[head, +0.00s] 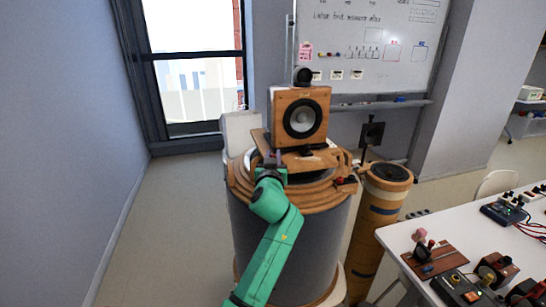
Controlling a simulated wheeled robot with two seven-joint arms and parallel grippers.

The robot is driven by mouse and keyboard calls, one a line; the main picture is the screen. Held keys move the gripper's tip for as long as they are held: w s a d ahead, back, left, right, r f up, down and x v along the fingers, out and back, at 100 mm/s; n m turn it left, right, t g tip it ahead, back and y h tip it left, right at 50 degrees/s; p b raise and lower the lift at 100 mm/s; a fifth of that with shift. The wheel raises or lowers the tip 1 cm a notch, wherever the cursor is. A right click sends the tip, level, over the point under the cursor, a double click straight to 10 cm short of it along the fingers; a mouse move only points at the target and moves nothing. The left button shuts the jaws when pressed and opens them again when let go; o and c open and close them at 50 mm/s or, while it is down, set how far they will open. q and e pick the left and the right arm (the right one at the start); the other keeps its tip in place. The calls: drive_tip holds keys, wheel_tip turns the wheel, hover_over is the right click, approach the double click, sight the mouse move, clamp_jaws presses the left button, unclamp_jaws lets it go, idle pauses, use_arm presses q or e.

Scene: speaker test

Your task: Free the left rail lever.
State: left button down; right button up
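A wooden speaker box (299,116) with a dark round cone stands on a wooden plate on top of a large grey drum (330,232) with wooden rings around its upper edge. My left gripper (272,160), on the green arm, is at the left side of the drum's top, over the wooden plate's left part. It is small in view and I cannot tell whether its fingers are open or touching anything. The left rail lever cannot be made out; it may be behind the gripper. A small dark and red part (345,181) sits on the ring at the right. My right gripper is not in view.
A brown cylinder (376,225) with a dark top stands close to the drum's right. A white table (410,232) with several small electrical devices is at the right. A whiteboard (350,60) is behind. The floor left of the drum is clear.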

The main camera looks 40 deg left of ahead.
use_arm(q)
drive_tip(key=shift+r+p, duration=0.15)
drive_tip(key=shift+p, duration=0.45)
drive_tip(key=m+t+h+p, duration=0.1)
drive_tip(key=m+h+p, duration=0.1)
drive_tip(key=h, duration=0.2)
drive_tip(key=s+a+m+t+h+p, duration=0.1)
drive_tip(key=m+h+p, duration=0.1)
drive_tip(key=m+h, duration=0.1)
drive_tip(key=a+m+t+h+p, duration=0.1)
drive_tip(key=m+h+p, duration=0.2)
drive_tip(key=h, duration=0.2)
drive_tip(key=shift+s+a+f, duration=0.25)
drive_tip(key=shift+s+f, duration=0.1)
drive_tip(key=shift+f, duration=0.05)
drive_tip(key=m+h+b, duration=0.2)
drive_tip(key=h+b, duration=0.1)
drive_tip(key=b, duration=0.3)
drive_tip(key=a+m+g+h+b, duration=0.1)
drive_tip(key=m+h+b, duration=0.1)
drive_tip(key=b, duration=0.5)
drive_tip(key=a+m+g+h+b, duration=0.1)
drive_tip(key=m+h+b, duration=0.1)
drive_tip(key=b, duration=0.5)
drive_tip(key=shift+r+h, duration=0.15)
drive_tip(key=shift+h, duration=0.75)
